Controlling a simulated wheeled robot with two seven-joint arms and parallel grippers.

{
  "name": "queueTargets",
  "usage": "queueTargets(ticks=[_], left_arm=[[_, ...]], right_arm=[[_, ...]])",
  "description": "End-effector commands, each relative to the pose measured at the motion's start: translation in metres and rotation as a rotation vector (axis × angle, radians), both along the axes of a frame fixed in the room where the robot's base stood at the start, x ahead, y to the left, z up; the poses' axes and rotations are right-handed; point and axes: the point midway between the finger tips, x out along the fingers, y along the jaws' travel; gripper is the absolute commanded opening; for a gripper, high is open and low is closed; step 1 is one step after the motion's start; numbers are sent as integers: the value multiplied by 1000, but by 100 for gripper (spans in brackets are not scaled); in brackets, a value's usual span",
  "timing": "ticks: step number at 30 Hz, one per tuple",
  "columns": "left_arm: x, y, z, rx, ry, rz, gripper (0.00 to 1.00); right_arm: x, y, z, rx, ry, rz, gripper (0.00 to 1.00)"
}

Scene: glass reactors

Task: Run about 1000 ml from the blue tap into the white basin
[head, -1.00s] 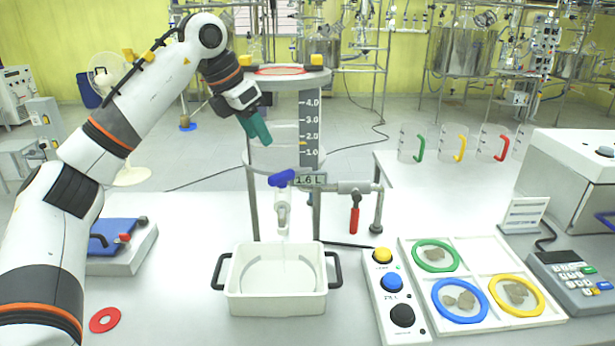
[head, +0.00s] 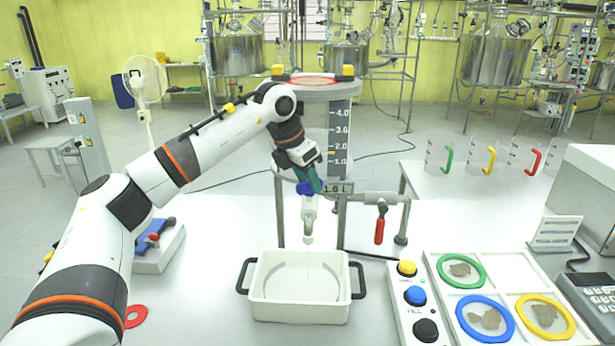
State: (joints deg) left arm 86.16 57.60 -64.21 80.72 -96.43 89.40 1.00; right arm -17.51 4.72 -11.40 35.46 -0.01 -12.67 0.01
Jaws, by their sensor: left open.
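The blue tap (head: 305,188) sits on a clear spout under the glass vessel with the scale from 1.0 to 4.0. My left gripper (head: 315,186), with teal fingers, is open and reaches down to the tap handle, partly covering it. I cannot tell whether the fingers touch it. The white basin (head: 300,310) with dark side handles stands on the table below the spout. I see no clear stream from the spout. My right gripper is not in view.
A red-handled valve (head: 380,228) is on the pipe right of the tap. A button panel (head: 411,305) and a white tray with ringed dishes (head: 485,315) stand right of the basin. A red ring (head: 135,316) lies at left front.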

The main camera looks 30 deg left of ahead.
Motion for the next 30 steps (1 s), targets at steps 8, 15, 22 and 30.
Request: queueTargets(ticks=[8, 15, 22, 30], left_arm=[[1, 0, -2, 0, 0, 0, 42], [1, 0, -1, 0, -1, 0, 3], [1, 0, 0, 0, -1, -13, 0], [1, 1, 1, -2, 1, -129, 0]], right_arm=[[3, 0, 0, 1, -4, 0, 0], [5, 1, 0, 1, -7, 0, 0], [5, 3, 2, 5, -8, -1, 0], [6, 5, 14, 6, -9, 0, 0]])
